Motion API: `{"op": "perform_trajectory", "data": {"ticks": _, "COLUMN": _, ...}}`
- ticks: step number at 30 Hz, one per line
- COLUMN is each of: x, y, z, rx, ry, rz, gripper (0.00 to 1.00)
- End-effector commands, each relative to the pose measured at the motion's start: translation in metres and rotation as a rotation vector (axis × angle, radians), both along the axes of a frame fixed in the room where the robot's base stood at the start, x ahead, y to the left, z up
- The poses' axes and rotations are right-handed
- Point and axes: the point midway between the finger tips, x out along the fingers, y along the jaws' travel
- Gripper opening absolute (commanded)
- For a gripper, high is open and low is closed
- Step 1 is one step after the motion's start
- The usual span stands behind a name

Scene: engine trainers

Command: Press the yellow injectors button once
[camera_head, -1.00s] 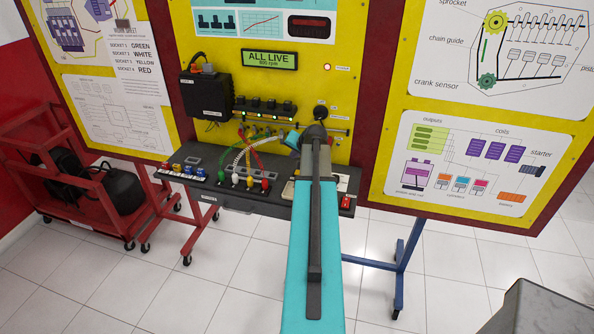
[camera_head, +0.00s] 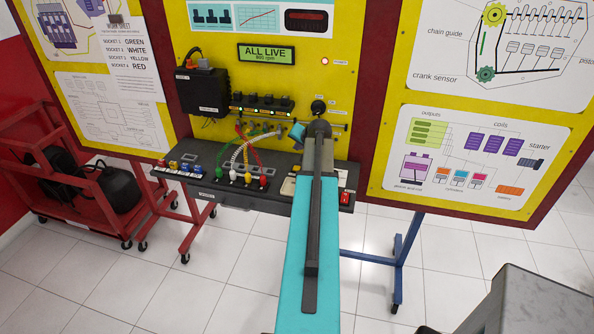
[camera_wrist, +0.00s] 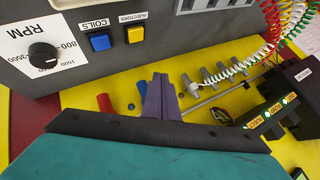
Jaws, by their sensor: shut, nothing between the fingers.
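The yellow injectors button (camera_wrist: 135,34) is a square button on the dark control panel at the top of the wrist view, with an upside-down INJECTORS label beside it. The blue coils button (camera_wrist: 100,42) is to its left. My gripper (camera_wrist: 160,80) shows as two purple fingers held together with nothing between them. In that picture its tips are below the yellow button and apart from it. In the head view my gripper (camera_head: 297,131) is partly hidden by my arm, over the right part of the dark shelf.
The white RPM knob plate (camera_wrist: 43,60) is left of the buttons. Coiled cables (camera_wrist: 285,30) and several grey plugs are at the right. The dark shelf (camera_head: 240,199) carries coloured plugs and switches below the yellow board, with a red switch (camera_head: 344,198) at its right end.

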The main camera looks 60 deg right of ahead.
Motion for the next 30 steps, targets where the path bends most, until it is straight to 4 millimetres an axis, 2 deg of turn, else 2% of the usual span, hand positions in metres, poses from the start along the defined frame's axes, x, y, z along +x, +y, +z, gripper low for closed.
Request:
{"op": "perform_trajectory", "data": {"ticks": 18, "x": -0.001, "y": -0.001, "z": -0.062, "rx": 0.000, "ry": -0.001, "rz": -0.001, "gripper": 0.00}}
{"op": "perform_trajectory", "data": {"ticks": 30, "x": -0.001, "y": -0.001, "z": -0.073, "rx": -0.001, "ry": -0.001, "rz": -0.002, "gripper": 0.00}}
